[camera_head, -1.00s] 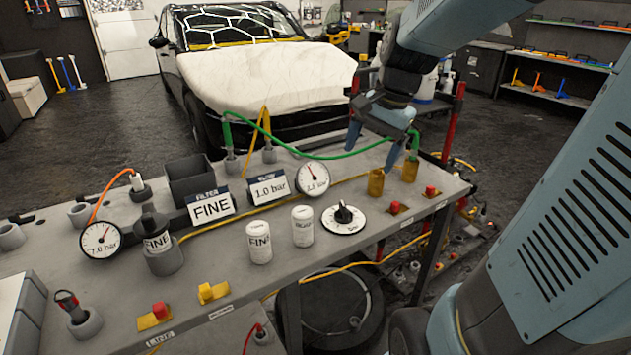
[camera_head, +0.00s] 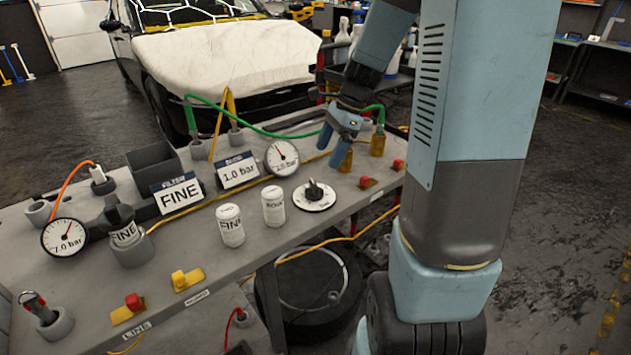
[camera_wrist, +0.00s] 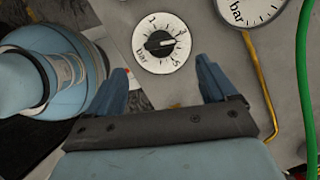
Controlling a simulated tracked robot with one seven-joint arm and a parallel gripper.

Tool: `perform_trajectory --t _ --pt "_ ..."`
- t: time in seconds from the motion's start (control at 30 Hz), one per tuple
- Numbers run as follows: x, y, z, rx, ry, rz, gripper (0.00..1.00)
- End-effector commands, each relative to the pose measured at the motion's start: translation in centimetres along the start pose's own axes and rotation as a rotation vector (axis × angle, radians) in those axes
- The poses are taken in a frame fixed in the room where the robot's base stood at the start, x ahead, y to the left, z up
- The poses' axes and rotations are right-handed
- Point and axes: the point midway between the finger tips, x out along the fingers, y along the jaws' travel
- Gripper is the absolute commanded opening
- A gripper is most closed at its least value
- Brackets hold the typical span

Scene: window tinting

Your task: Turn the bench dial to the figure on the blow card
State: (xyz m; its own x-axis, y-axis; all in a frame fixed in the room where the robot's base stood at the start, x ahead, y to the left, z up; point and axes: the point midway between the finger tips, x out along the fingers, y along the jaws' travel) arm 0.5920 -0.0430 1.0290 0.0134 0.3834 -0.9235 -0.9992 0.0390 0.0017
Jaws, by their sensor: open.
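The bench dial (camera_head: 314,195) is a white disc with a black knob near the bench's front right. In the wrist view the dial (camera_wrist: 160,43) shows figures and "bar"; its knob points right, but the exact setting is unclear. The blow card (camera_head: 238,172) reads 1.0 bar. The gauge (camera_head: 282,158) beside it has a needle up and slightly left; its printed figure is hard to read. My gripper (camera_head: 337,150) is open and empty above the bench, behind and right of the dial. In the wrist view my gripper's (camera_wrist: 161,82) fingers stand apart, with the dial ahead between them, untouched.
Two white canisters, one (camera_head: 273,205) nearest the dial, stand left of it. A filter card (camera_head: 178,194) reads FINE. Brass fittings (camera_head: 377,143) and red buttons (camera_head: 366,182) lie to the right. A green hose (camera_head: 260,130) arches along the back.

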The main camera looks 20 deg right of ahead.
Motion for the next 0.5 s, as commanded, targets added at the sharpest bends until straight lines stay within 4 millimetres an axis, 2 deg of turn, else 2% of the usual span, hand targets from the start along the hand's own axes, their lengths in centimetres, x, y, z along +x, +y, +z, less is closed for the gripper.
perform_trajectory --t 0.3,0.5 --pt "5.8 0.1 0.0 -0.002 0.000 0.004 0.85" --pt "8.5 0.1 0.0 -0.003 0.000 0.003 0.85"
